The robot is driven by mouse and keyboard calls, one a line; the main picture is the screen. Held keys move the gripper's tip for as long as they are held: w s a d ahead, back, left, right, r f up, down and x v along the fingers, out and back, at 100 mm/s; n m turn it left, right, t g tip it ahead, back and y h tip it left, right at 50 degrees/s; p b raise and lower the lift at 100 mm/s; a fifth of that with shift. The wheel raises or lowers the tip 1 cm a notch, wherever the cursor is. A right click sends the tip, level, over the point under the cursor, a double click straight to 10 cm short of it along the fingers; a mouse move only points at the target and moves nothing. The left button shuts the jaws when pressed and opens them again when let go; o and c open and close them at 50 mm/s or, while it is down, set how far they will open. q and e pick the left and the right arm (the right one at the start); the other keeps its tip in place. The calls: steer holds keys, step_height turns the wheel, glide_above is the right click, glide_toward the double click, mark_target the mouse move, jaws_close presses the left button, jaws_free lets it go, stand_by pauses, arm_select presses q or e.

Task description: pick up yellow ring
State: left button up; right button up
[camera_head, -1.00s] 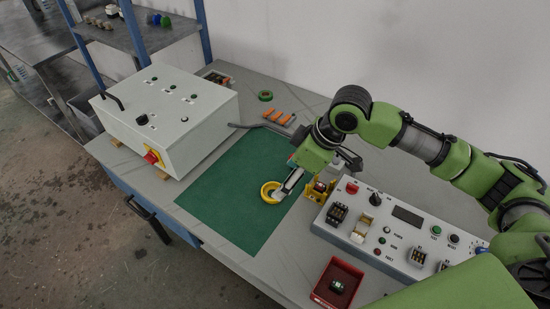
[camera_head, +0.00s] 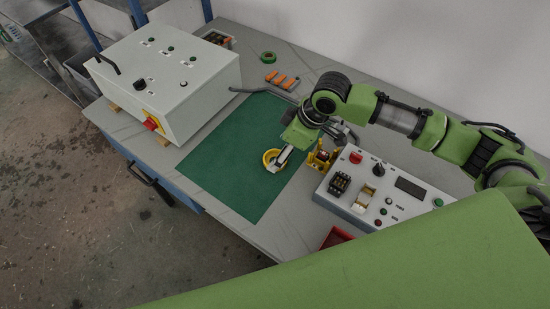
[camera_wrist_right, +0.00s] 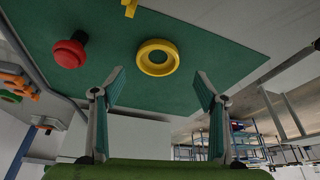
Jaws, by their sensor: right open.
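The yellow ring (camera_head: 267,157) lies flat on the green mat (camera_head: 225,170), near the mat's right side. It also shows whole in the right wrist view (camera_wrist_right: 157,57), with green mat visible through its hole. My right gripper (camera_head: 281,160) is low at the ring, its fingers overlapping the ring's right part in the head view. In the right wrist view the two fingers of the gripper (camera_wrist_right: 160,88) are spread wide with nothing between them, and the ring appears beyond the tips, roughly centred. Whether the fingers touch the ring cannot be told. My left gripper is not in view.
A yellow stand (camera_head: 320,157) and a control panel (camera_head: 385,190) are right of the gripper. A large grey box (camera_head: 165,80) stands left of the mat. Orange pieces (camera_head: 281,80) and a green ring (camera_head: 268,57) lie behind. The mat's left part is clear.

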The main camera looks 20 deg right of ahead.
steer(key=x, duration=0.3)
steer(key=shift+w+d+f+p, duration=0.1)
steer(key=shift+d+f+p, duration=0.1)
steer(key=shift+f+p, duration=0.2)
steer(key=shift+w+f, duration=0.1)
steer(key=shift+f, duration=0.15)
steer(key=c, duration=1)
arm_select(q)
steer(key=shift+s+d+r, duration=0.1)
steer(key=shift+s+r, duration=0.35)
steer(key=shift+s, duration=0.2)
arm_select(e)
steer(key=shift+r, duration=0.1)
